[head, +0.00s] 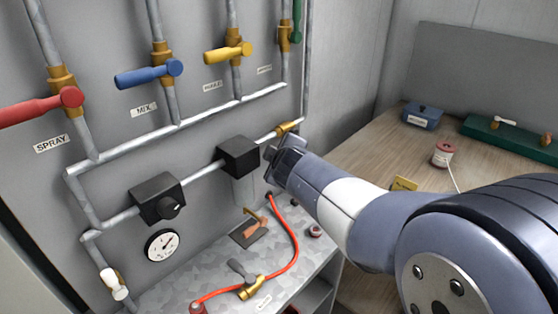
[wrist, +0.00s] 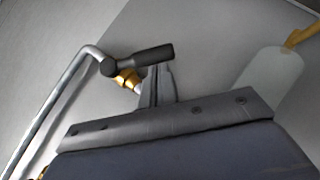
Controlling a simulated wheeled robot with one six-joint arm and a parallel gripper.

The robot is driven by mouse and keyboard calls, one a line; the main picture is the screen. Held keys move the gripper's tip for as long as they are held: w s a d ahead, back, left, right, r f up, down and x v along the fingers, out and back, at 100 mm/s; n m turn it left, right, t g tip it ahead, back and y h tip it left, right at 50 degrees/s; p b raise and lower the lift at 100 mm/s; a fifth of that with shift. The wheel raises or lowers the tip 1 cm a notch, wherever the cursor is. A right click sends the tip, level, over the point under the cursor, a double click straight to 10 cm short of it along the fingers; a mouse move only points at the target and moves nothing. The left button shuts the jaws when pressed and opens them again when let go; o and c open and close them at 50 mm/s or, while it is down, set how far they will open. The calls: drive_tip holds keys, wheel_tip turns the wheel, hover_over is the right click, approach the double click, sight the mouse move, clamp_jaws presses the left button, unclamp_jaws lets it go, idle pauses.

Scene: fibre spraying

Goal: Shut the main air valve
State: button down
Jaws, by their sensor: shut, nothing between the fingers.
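A brass valve (wrist: 127,80) with a dark lever handle (wrist: 148,58) sits at a bend in the grey pipe in the wrist view. In the head view, a brass fitting (head: 288,127) that looks like the same valve is on the pipe right of a black box; its handle is not clear there. The handle lies across the wrist view, tilted slightly up to the right. My gripper (wrist: 157,72) is shut and empty, its fingertips close by the handle; I cannot tell if they touch. In the head view my gripper (head: 271,155) is just below the brass fitting.
Red (head: 40,106), blue (head: 148,74), yellow (head: 228,53) and green (head: 296,20) valve handles line the panel above. Black boxes (head: 157,197) and a gauge (head: 162,245) sit lower. A red hose (head: 292,245) and another valve (head: 249,287) are on the shelf. A wooden bench (head: 365,150) is at right.

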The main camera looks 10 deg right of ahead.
drive_tip(key=f+n+t+h+b, duration=0.1)
drive_tip(key=b, duration=0.8)
drive_tip(key=w+d+f+n+t+b, duration=0.1)
drive_tip(key=f+n+t+b, duration=0.1)
drive_tip(key=b, duration=0.7)
drive_tip(key=d+f+n+t+h+b, duration=0.1)
drive_tip(key=b, duration=0.9)
drive_tip(key=shift+w+d+f+t+h, duration=0.25)
drive_tip(key=shift+w+t+h, duration=0.05)
drive_tip(key=shift+t, duration=0.1)
drive_tip(key=shift+w+d+r+n+b, duration=0.15)
drive_tip(key=shift+n+b, duration=0.25)
drive_tip(key=shift+b, duration=0.4)
